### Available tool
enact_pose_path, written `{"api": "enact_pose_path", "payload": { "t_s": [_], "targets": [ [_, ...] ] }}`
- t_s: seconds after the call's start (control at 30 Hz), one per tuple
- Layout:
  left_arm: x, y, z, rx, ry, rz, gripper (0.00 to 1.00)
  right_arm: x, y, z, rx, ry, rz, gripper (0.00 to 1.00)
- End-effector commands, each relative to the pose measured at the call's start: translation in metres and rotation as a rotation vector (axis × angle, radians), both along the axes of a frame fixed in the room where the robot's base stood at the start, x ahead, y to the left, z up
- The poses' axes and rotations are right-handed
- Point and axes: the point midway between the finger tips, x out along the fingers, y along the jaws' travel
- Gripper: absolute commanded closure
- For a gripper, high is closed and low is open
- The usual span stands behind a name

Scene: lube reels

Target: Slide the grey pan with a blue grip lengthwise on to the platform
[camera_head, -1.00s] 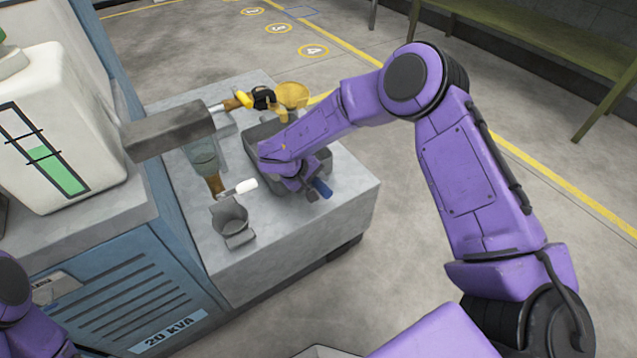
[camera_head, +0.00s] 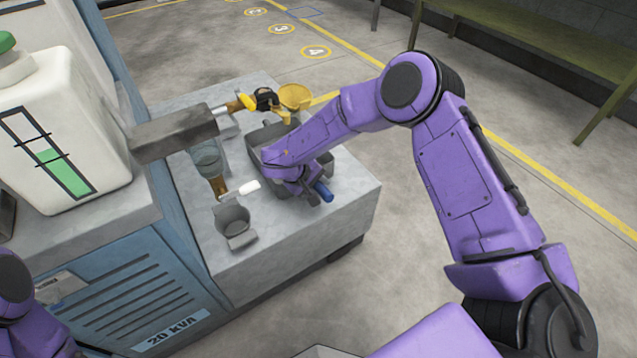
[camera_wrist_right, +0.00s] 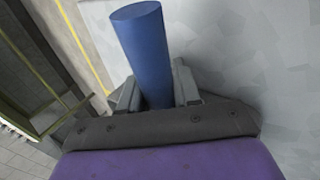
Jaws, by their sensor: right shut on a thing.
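The grey pan (camera_head: 257,138) sits on the grey platform (camera_head: 340,225), partly hidden behind my right forearm and hand. Its blue grip (camera_head: 323,191) sticks out past my right gripper (camera_head: 308,194), towards the front right. In the right wrist view the blue grip (camera_wrist_right: 145,55) stands between the two fingers of my right gripper (camera_wrist_right: 157,92), which are shut on it. I cannot see clearly whether the pan's underside touches the platform. My left gripper is out of view; only part of my left arm shows at the lower left.
A grey cup (camera_head: 234,224) and a white-tipped handle (camera_head: 240,190) are left of the pan. A yellow funnel (camera_head: 295,97) is behind it. A blue cabinet (camera_head: 130,300) with a white tank (camera_head: 65,130) stands at left. The platform's front right is bare.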

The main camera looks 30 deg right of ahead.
Motion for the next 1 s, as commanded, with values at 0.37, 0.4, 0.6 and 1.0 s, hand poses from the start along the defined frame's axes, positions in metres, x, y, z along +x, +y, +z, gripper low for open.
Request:
{"api": "enact_pose_path", "payload": {
  "t_s": [0.37, 0.4, 0.6, 1.0],
  "targets": [
    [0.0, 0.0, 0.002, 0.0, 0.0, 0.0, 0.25, -0.001, 0.002, 0.002, 0.0, 0.003, 0.001, 0.38],
    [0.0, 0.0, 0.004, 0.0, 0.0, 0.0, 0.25, -0.001, 0.004, 0.006, 0.001, 0.003, 0.002, 0.38],
    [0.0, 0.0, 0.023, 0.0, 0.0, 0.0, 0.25, -0.005, 0.027, 0.046, 0.0, 0.0, 0.001, 0.38],
    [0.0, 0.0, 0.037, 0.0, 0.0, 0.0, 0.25, -0.011, 0.057, 0.088, -0.001, 0.001, 0.0, 0.38]
  ]
}}
